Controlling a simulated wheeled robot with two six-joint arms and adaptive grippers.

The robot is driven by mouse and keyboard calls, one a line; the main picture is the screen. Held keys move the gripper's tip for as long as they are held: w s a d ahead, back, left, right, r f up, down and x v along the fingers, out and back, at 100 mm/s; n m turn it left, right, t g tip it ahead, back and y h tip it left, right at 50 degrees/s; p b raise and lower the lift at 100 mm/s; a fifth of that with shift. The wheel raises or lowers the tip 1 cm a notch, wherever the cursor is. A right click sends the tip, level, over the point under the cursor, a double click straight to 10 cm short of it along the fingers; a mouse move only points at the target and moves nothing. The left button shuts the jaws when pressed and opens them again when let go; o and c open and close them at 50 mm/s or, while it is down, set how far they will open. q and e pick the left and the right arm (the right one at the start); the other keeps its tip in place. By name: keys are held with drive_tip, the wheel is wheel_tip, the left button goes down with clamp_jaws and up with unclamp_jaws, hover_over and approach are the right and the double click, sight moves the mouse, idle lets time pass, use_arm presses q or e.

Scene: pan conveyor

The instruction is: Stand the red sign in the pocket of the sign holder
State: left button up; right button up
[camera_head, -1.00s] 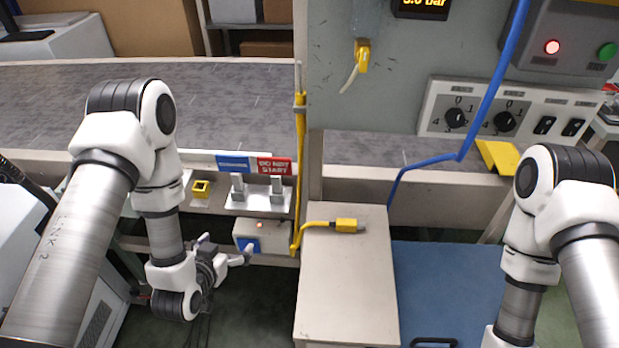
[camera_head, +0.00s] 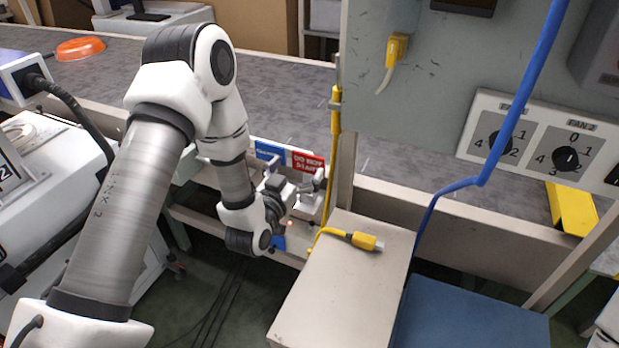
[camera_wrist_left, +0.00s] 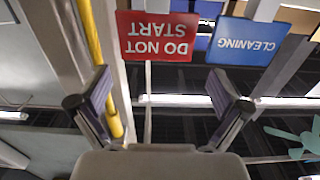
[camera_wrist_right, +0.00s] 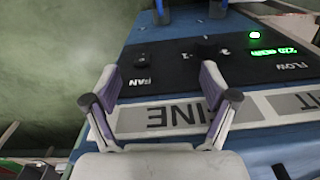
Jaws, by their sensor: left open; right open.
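The red "DO NOT START" sign (camera_head: 308,163) stands on the rail at the conveyor's near edge, next to a blue "CLEANING" sign (camera_head: 270,151). My left gripper (camera_head: 308,190) is just in front of and below the red sign. In the left wrist view the red sign (camera_wrist_left: 157,36) appears upside down, ahead of the open, empty fingers (camera_wrist_left: 163,100). The blue sign (camera_wrist_left: 245,42) is beside it. The sign holder's pocket cannot be made out now; my left arm covers part of the rail. My right gripper (camera_wrist_right: 160,95) is open and empty above a labelled panel.
A yellow cable (camera_head: 335,130) runs down the post close to the right of the red sign. Its yellow plug (camera_head: 363,241) lies on a beige cabinet (camera_head: 335,290). A blue hose (camera_head: 460,184) hangs further right. The conveyor belt (camera_head: 280,95) lies behind the signs.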

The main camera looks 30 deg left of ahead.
sight(308, 157)
use_arm(q)
drive_tip(key=w, duration=0.4)
drive_tip(key=shift+w+d, duration=0.1)
drive_tip(key=shift+w, duration=0.15)
drive_tip(key=shift+w+f, duration=0.1)
drive_tip(key=shift+w, duration=0.3)
drive_tip(key=c, duration=1.3)
